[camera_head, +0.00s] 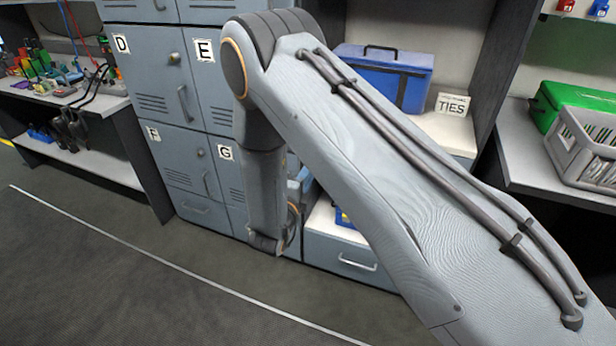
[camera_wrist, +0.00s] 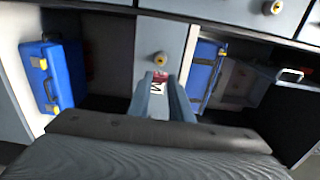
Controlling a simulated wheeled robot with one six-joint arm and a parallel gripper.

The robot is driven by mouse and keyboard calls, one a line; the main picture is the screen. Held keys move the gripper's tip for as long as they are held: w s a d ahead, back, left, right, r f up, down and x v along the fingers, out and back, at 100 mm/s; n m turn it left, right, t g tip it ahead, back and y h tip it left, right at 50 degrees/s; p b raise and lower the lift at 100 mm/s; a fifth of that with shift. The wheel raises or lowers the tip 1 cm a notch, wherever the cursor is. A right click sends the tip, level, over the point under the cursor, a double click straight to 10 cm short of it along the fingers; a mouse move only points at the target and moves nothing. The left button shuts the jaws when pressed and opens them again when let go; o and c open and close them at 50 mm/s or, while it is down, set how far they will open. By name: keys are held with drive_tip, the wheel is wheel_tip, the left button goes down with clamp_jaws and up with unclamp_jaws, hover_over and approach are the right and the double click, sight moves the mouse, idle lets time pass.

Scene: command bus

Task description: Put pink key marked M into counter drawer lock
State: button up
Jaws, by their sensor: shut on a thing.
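In the wrist view my gripper (camera_wrist: 165,95) is shut on the pink key (camera_wrist: 160,76), of which a small pink-red part and a white label with a dark letter, seemingly M turned sideways, show between the fingers. A round brass lock (camera_wrist: 160,58) sits on a grey-blue panel just beyond the key. The key's tip is hidden, so I cannot tell whether it touches the lock. Another brass lock (camera_wrist: 271,7) shows at the top right. In the head view my arm hides the gripper and key; I cannot tell which lock belongs to the counter drawer.
A blue case (camera_wrist: 50,77) stands left of the panel, and another blue case (camera_wrist: 204,75) stands right of it. In the head view are lettered lockers (camera_head: 160,75), a low drawer (camera_head: 335,255), a blue cooler (camera_head: 385,75) and a grey crate (camera_head: 585,150). The floor at left is clear.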

drive_tip(key=b+x, duration=0.2)
drive_tip(key=x, duration=0.4)
idle(0.4)
drive_tip(key=shift+b+x, duration=0.55)
drive_tip(key=shift+x, duration=0.95)
idle(2.5)
